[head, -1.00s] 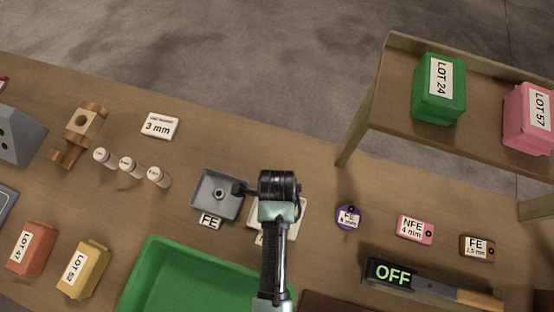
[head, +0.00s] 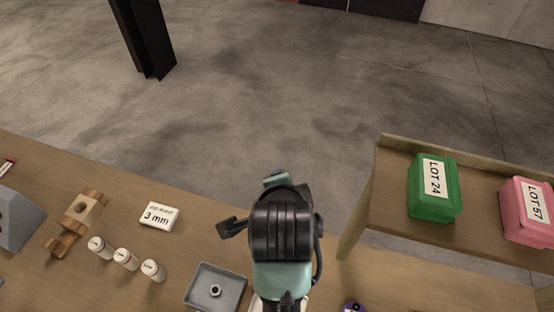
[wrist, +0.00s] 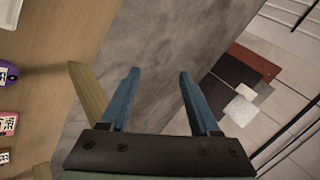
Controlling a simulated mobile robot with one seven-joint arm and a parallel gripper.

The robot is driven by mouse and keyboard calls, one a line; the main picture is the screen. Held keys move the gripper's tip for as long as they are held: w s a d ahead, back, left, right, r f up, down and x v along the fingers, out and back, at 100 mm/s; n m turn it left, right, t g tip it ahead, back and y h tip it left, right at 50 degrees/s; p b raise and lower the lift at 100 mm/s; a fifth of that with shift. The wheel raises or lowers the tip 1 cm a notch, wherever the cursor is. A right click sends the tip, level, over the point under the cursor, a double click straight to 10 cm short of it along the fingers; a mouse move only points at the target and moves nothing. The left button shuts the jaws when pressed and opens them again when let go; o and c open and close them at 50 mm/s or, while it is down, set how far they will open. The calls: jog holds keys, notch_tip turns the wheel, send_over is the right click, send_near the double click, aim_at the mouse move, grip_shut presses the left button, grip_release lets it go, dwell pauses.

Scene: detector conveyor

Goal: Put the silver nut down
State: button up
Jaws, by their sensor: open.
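The silver nut (head: 215,290) lies in the square grey tray (head: 232,273) at the bottom of the head view. It is apart from my gripper. My gripper shows in the wrist view (wrist: 158,78) with its two blue fingers wide apart and nothing between them. It points out past the table edge over the grey floor. In the head view my arm's dark wrist stands up right of the tray, and the fingers cannot be made out clearly there.
Three white capped bottles (head: 126,259) stand left of the tray, with a white 3 mm block (head: 159,216) and a wooden stand (head: 77,222) behind. A raised shelf at right carries a green LOT 24 box (head: 433,190) and a pink LOT 57 box (head: 526,212).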

jog(key=w+r+n+t, duration=0.3)
jog(key=r+n+t, duration=0.15)
jog(key=r, duration=0.95)
jog(key=w+r+n+t, duration=0.25)
jog(key=r+t, duration=0.25)
jog(key=r, duration=0.8)
jog(key=s+r+n+t, duration=0.4)
jog(key=s+r, duration=0.2)
jog(key=r, duration=0.5)
jog(key=s+a+r+n+t, duration=0.1)
jog(key=s+r+n+t, duration=0.3)
jog(key=r, duration=0.8)
jog(key=shift+s+a+t, duration=0.15)
jog(key=shift+s+t, duration=0.6)
jog(key=shift+s, duration=0.35)
jog(key=shift+r, duration=0.1)
notch_tip(320, 180, down, 3)
jog(key=b, duration=0.3)
